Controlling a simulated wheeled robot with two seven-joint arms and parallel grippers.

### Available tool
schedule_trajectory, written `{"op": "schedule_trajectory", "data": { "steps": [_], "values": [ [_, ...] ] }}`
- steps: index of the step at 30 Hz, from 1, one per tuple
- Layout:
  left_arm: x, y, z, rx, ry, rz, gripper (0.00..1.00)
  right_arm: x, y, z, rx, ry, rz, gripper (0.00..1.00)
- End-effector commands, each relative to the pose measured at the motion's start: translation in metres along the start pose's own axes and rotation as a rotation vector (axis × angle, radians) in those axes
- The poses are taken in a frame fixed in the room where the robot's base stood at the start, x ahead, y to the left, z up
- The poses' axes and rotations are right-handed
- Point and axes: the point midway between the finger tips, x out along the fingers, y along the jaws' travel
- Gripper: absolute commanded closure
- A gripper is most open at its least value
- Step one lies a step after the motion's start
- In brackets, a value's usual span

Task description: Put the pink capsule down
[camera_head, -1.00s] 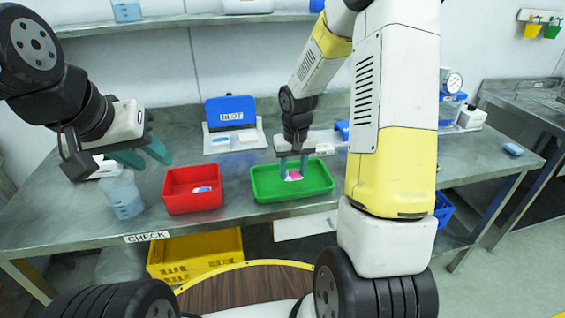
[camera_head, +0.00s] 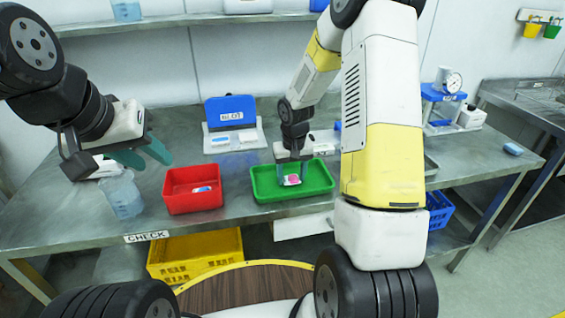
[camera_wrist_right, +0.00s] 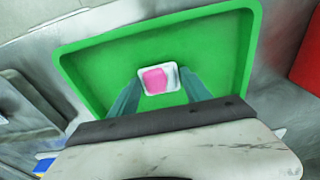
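The pink capsule (camera_head: 292,180) is a small white piece with a pink top, low inside the green tray (camera_head: 262,193). In the right wrist view the pink capsule (camera_wrist_right: 156,79) sits between the two fingertips, over the tray floor. My right gripper (camera_head: 292,172) points down into the tray, its fingers against the capsule's two sides. It also shows in the right wrist view (camera_wrist_right: 160,88). I cannot tell whether the capsule touches the tray floor. My left gripper (camera_head: 142,158) is open and empty, above the left part of the table.
A red tray (camera_head: 193,207) with a blue-and-white piece stands left of the green tray. A clear beaker (camera_head: 121,196) stands further left. A blue-lidded case (camera_head: 231,112) is behind. A dial device (camera_head: 445,95) stands at the right.

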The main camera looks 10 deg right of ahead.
Motion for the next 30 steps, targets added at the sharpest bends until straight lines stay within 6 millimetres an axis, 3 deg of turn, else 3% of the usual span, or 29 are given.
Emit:
{"op": "schedule_trajectory", "data": {
  "steps": [10,14,30],
  "values": [
    [0.0,0.0,0.0,0.0,0.0,0.0,0.64,-0.001,0.0,0.0,0.0,0.001,0.0,0.33],
    [0.0,0.0,0.0,0.0,0.0,0.0,0.64,-0.01,0.0,-0.001,0.0,0.003,0.0,0.33],
    [0.0,0.0,0.0,0.0,0.0,0.0,0.64,-0.111,0.0,-0.001,0.0,0.003,0.0,0.33]
  ]
}}
